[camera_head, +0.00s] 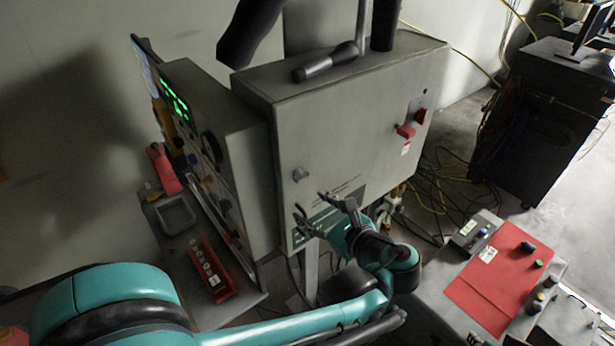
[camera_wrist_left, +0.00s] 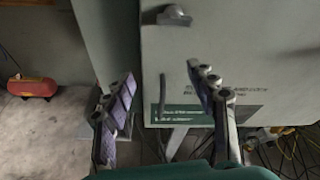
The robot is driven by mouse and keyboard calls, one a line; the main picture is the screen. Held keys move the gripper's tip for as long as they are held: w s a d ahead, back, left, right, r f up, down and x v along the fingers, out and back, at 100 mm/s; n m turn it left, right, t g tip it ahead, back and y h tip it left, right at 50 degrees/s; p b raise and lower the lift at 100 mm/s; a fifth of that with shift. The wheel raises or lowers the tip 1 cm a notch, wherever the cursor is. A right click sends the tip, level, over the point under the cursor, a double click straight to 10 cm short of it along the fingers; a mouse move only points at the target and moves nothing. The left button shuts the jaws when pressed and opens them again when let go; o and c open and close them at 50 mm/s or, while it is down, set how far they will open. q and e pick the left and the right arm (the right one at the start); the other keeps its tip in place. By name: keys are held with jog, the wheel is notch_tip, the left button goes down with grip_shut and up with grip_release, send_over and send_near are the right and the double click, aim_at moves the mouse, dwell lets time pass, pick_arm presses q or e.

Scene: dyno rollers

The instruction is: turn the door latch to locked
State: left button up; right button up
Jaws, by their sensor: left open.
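The door latch (camera_head: 300,174) is a small grey knob on the left part of the grey cabinet's front door (camera_head: 345,130). My left gripper (camera_head: 311,203) is open and empty in front of the door, just below the latch. In the left wrist view its two fingers (camera_wrist_left: 161,78) stand wide apart with the door behind them, and the latch lies beyond the fingertips. I see no contact between them. My right gripper does not show.
A red handle (camera_head: 406,131) sits on the door's right side. A control panel with green lights (camera_head: 175,100) stands to the left. A bench with a red mat (camera_head: 495,285) is at lower right. Cables lie on the floor. A red tray (camera_head: 212,270) is at lower left.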

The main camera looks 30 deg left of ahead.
aim_at(305, 178)
pick_arm(q)
jog(key=d+r+m+y, duration=0.3)
jog(key=r, duration=0.1)
jog(key=shift+t, duration=0.3)
jog(key=x, duration=0.7)
jog(key=shift+w+a+r, duration=0.35)
jog(key=shift+r, duration=0.05)
jog(key=c, duration=1.2)
